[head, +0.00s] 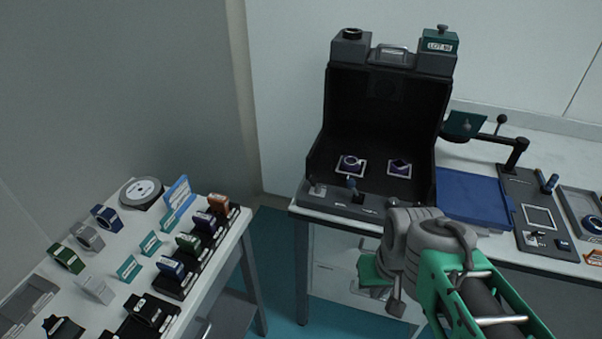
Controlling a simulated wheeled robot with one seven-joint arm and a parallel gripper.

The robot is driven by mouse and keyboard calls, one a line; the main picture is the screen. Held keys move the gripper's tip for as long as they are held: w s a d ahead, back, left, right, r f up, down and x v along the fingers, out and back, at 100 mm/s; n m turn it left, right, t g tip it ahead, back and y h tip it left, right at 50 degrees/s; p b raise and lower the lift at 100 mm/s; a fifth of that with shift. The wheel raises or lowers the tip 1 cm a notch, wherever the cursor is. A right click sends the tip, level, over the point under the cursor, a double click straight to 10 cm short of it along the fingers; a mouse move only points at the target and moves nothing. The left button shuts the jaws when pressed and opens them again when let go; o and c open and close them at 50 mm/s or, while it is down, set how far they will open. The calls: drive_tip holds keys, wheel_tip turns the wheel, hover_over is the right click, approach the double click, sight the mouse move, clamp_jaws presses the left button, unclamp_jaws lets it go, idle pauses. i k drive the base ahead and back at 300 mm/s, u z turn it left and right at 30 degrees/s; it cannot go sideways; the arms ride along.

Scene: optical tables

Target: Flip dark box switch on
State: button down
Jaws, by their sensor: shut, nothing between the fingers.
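The dark box (385,115) is a tall black open-fronted housing on the table at the back. The ledge labels are too small to read, and I cannot tell the switch's position. My gripper (394,306) appears below the grey wrist, in front of the table and lower right of the ledge. It is shut and empty, apart from the box. My arm hides part of the table's front edge.
Two framed samples (350,165) lie inside the box. A blue mat (472,199) and a dark stand (515,150) are to its right. A side table (235,215) at the left holds several small mounts. Open floor lies between the tables.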

sight(314, 181)
drive_tip(key=u, duration=0.4)
drive_tip(key=i, duration=0.4)
drive_tip(key=u, duration=1.7)
